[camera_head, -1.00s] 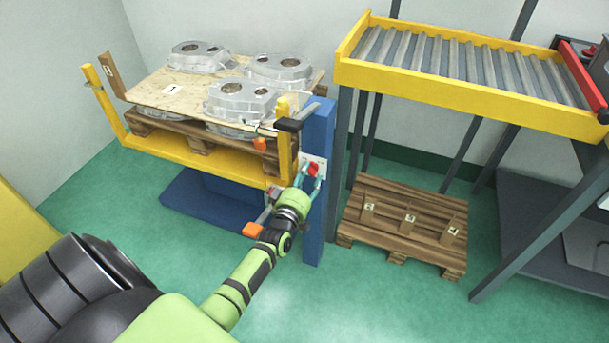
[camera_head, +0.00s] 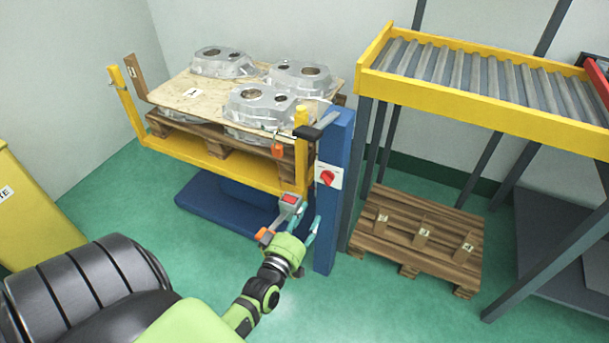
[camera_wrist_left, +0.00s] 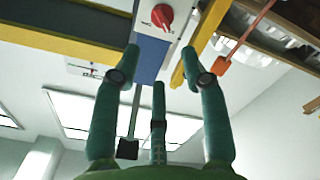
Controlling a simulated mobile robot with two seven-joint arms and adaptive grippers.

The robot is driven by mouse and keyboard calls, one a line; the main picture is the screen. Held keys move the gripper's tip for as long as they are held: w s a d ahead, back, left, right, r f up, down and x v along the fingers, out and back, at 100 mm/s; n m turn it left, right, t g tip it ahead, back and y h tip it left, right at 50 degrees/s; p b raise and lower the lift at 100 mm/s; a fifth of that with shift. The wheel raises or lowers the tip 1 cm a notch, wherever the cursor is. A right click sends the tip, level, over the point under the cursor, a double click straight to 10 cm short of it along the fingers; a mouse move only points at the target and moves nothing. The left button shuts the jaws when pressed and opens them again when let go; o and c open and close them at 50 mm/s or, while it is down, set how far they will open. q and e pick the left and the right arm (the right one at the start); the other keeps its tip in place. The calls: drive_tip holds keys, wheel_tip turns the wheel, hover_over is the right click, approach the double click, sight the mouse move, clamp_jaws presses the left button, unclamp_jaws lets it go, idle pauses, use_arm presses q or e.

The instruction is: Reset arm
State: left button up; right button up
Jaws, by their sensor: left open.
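My left arm reaches in from the lower left in the head view. Its green gripper (camera_head: 299,228) is in front of the blue post (camera_head: 334,190), below a red rotary switch (camera_head: 327,178) on a white plate. In the left wrist view the gripper's teal fingers (camera_wrist_left: 158,88) stand apart with nothing between them. The red switch (camera_wrist_left: 162,16) is beyond the fingertips at the top of that view, apart from them. My right gripper is not in view.
A yellow lift frame (camera_head: 215,166) carries a pallet with several aluminium castings (camera_head: 262,106) on a board. At right stand a roller conveyor (camera_head: 480,98) and a low wooden pallet (camera_head: 430,240). Green floor is open in front.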

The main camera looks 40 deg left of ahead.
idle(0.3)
